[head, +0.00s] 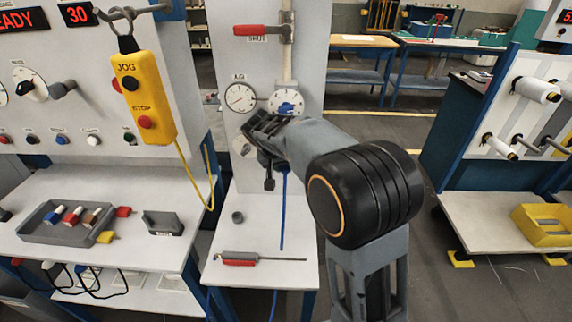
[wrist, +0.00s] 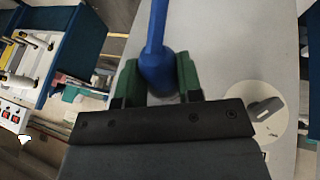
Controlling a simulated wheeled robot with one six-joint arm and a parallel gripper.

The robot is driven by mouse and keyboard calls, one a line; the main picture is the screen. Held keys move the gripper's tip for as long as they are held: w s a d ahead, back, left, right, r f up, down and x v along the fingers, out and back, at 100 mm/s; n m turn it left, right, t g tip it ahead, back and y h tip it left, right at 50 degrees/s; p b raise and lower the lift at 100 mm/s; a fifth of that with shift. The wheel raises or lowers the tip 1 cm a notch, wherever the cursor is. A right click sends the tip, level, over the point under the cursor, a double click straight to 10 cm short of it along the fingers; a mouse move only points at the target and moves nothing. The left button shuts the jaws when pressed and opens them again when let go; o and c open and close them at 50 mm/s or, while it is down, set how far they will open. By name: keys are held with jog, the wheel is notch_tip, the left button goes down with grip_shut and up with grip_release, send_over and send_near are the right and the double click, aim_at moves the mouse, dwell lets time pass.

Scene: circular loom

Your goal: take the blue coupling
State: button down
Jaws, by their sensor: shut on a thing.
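My gripper (head: 264,132) is in front of the grey panel, just below the two round gauges in the head view. In the wrist view its two green fingers (wrist: 157,82) are closed on both sides of the blue coupling (wrist: 157,72). A blue hose (wrist: 158,25) runs from the coupling to the top edge of that view. In the head view the coupling is hidden behind my gripper and arm. The blue hose hangs below it (head: 283,215) in front of the panel, down to the small white table.
The white table (head: 225,275) holds a red-handled tool (head: 240,260) and a small grey ring (head: 237,217). A yellow pendant (head: 143,95) hangs at the left, its cord near my gripper. A grey tray (head: 45,224) stands on the left bench.

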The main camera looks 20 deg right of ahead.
jog(key=shift+s, duration=0.1)
jog(key=shift+s+a+b, duration=0.2)
jog(key=shift+s+b, duration=0.15)
jog(key=shift+s, duration=0.1)
jog(key=shift+s, duration=0.1)
jog(key=shift+s+a+r+b, duration=0.1)
jog(key=shift+s+a+b, duration=0.25)
jog(key=shift+s, duration=0.35)
jog(key=shift+s+a+b, duration=0.15)
jog(key=shift+s+b, duration=0.25)
jog(key=shift+s, duration=0.3)
